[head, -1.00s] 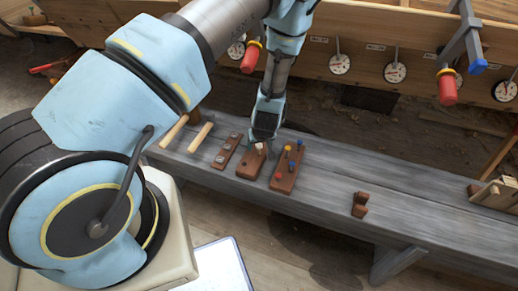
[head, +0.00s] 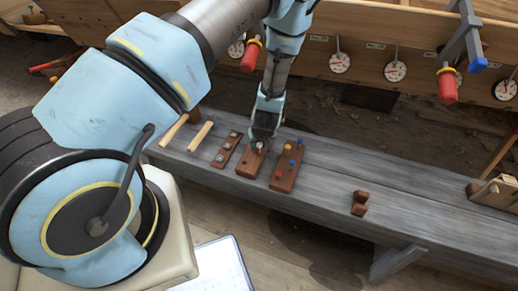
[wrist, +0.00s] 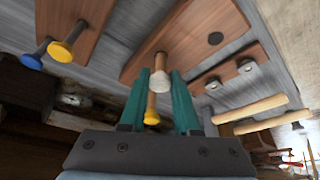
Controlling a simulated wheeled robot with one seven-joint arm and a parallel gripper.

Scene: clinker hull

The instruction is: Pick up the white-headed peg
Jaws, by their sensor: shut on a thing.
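The white-headed peg (wrist: 161,82) stands between my fingertips in the wrist view, its wooden shaft running to a brown block (wrist: 186,38). My gripper (wrist: 161,76) is shut on it, with a teal finger on each side of the white head. I cannot tell whether the peg's foot is still seated. In the head view my gripper (head: 261,143) is low over the middle brown block (head: 249,164), and the peg's head is small there.
To the left lie a block with grey discs (head: 226,151) and two wooden rods (head: 200,137). A small brown piece (head: 359,204) stands farther right on the grey bench (head: 420,213).

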